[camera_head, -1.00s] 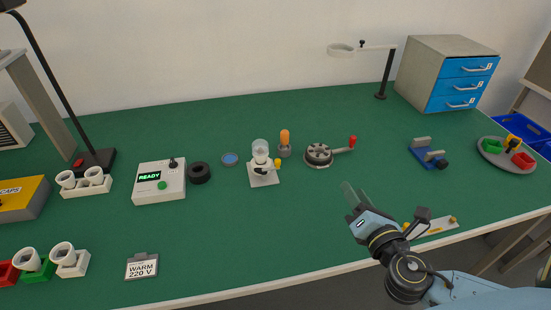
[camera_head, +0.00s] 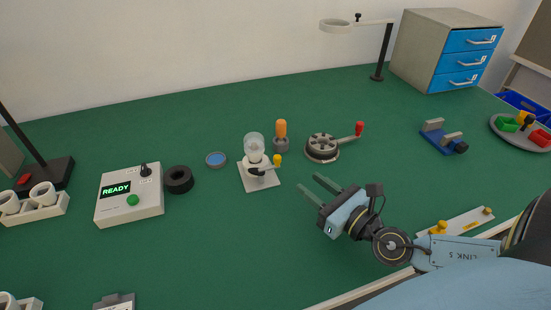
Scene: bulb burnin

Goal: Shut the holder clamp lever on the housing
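The holder (camera_head: 258,182) stands on a light square base on the green table in the middle of the view. A whitish, translucent housing (camera_head: 253,146) sits upright in it. The clamp lever with a yellow knob (camera_head: 277,160) sticks out on the holder's right side; I cannot tell from this view whether it is fully shut. My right gripper (camera_head: 315,187) is to the right and in front of the holder, apart from it. Its two fingers are spread and nothing is between them. My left gripper is not in the view.
An orange-handled tool (camera_head: 281,136) stands just behind the holder, and a round device with a red-knobbed crank (camera_head: 322,147) is to its right. Table in front of the holder is clear.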

